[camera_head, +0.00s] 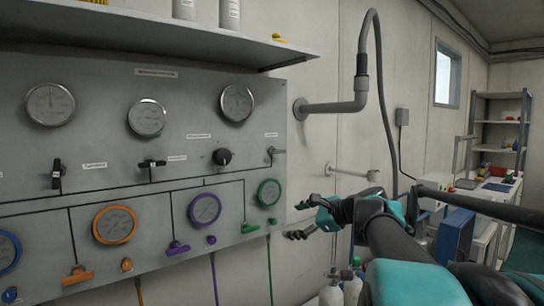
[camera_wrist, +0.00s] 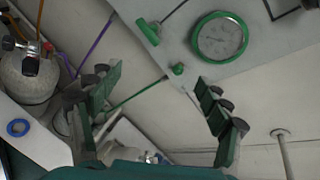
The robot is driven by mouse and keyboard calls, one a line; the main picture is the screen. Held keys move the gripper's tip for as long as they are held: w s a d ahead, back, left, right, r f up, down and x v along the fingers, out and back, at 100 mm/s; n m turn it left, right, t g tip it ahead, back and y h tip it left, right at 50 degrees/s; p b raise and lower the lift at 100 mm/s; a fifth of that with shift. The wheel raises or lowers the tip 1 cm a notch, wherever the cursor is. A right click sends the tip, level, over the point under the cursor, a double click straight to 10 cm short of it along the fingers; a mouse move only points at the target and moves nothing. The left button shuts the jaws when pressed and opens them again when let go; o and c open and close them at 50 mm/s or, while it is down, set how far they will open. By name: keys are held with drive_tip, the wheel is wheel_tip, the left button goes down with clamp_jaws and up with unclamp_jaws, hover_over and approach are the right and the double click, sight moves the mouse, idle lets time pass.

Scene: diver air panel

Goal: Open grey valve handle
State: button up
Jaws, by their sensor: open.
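A small grey valve handle (camera_head: 274,152) sits at the right edge of the grey panel (camera_head: 190,110), above the green-ringed gauge (camera_head: 268,193). My gripper (camera_head: 296,220) is open and empty. It is in front of the wall just right of the panel, lower than the grey handle and apart from it. In the wrist view the two green and black fingers (camera_wrist: 160,80) are spread wide, with nothing between them but wall and a green hose. The green gauge (camera_wrist: 220,37) and green handle (camera_wrist: 148,31) show beyond them. I cannot make out the grey handle in the wrist view.
A black knob (camera_head: 222,156) and black handles (camera_head: 150,163) are left of the grey one. Orange (camera_head: 77,275) and purple handles (camera_head: 177,248) sit lower. A grey pipe (camera_head: 335,106) juts from the wall; a shelf (camera_head: 150,35) overhangs the panel. Gas cylinders (camera_wrist: 30,75) stand below.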

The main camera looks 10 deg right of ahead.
sight(279, 151)
drive_tip(key=w+d+r+m+t, duration=0.1)
drive_tip(key=d+r+m+t, duration=0.25)
drive_tip(key=r, duration=0.55)
drive_tip(key=d+r+m+t, duration=0.2)
drive_tip(key=r+m, duration=0.3)
drive_tip(key=r, duration=0.4)
drive_tip(key=shift+g+y, duration=0.25)
drive_tip(key=shift+y, duration=0.15)
drive_tip(key=x, duration=1.7)
drive_tip(key=shift+w+d+r, duration=0.1)
drive_tip(key=shift+w+r, duration=0.1)
drive_tip(key=shift+w, duration=0.05)
drive_tip(key=c, duration=1.2)
